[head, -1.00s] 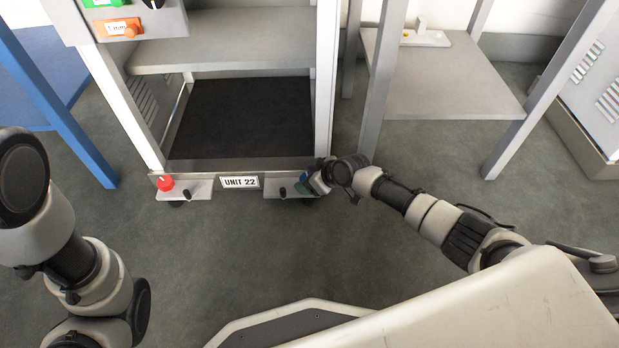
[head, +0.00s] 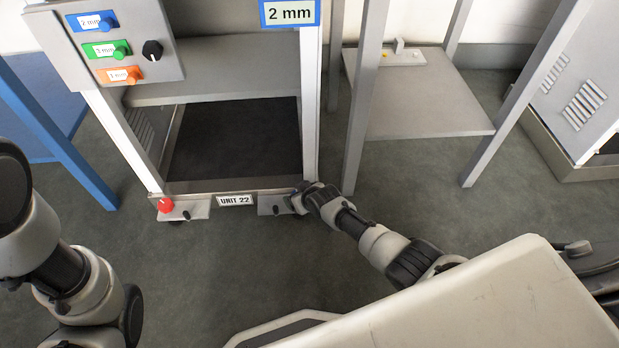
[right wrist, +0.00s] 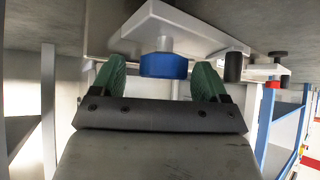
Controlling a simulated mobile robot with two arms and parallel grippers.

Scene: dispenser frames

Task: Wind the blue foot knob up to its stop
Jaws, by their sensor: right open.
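My right gripper (right wrist: 161,80) is open, with one green fingertip on each side of the knob and visible gaps between. In the head view my right gripper (head: 303,197) is at the right front foot of the unit marked UNIT 22 (head: 235,200), and it hides the blue knob there. My left arm shows at the left edge of the head view, but its gripper is not in view.
A red knob (head: 165,205) is on the unit's left front foot. A panel (head: 140,25) carries blue, green and orange knobs and a black one. A blue-edged sign (head: 290,12) reads 2 mm. A grey table (head: 420,100) stands to the right. The front floor is clear.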

